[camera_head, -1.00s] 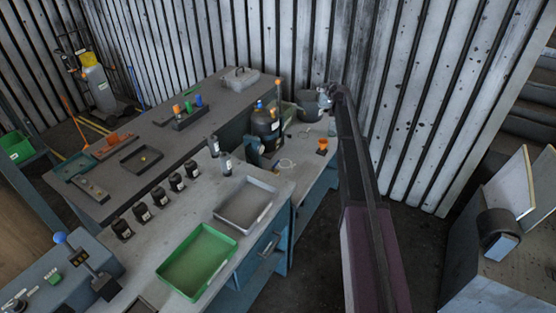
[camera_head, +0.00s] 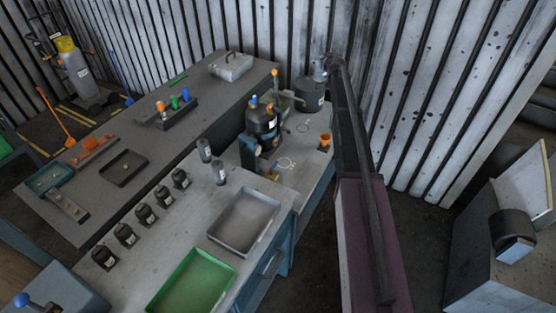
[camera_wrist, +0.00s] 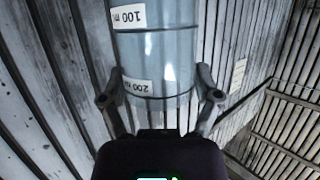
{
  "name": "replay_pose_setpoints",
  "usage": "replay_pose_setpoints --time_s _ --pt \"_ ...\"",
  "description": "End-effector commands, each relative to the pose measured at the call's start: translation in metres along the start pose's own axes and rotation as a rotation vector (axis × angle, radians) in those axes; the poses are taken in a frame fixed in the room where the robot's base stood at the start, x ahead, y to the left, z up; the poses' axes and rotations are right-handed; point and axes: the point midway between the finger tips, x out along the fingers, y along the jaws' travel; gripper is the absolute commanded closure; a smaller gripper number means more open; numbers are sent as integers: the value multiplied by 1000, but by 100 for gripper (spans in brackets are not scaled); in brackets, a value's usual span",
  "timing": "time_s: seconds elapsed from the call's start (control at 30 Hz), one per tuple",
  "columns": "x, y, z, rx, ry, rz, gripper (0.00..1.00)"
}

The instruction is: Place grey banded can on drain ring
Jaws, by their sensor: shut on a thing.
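The grey banded can (camera_wrist: 155,60) fills the upper middle of the wrist view. It is a grey-blue cylinder with dark bands and white labels that read upside down there. My gripper (camera_wrist: 160,95) is shut on it, one finger on each side. In the head view the can (camera_head: 319,73) is small and up in the air at the far end of my arm, by the back wall. Two thin pale rings lie on the far bench top, a nearer one (camera_head: 286,163) and a farther one (camera_head: 302,127). I cannot tell which is the drain ring.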

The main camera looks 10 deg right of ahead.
Motion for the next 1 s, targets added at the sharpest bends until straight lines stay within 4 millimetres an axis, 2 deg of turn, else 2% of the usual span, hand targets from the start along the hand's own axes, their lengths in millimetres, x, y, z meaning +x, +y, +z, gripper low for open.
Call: replay_pose_setpoints --time_s 0.4,0.67,0.87,1.0 --pt "4 -21 -2 -7 0 -19 74" --pt "4 -26 2 -8 0 -24 74" --pt "0 -31 20 -10 -2 -33 74" --pt "-5 -38 42 -16 -5 -46 74"
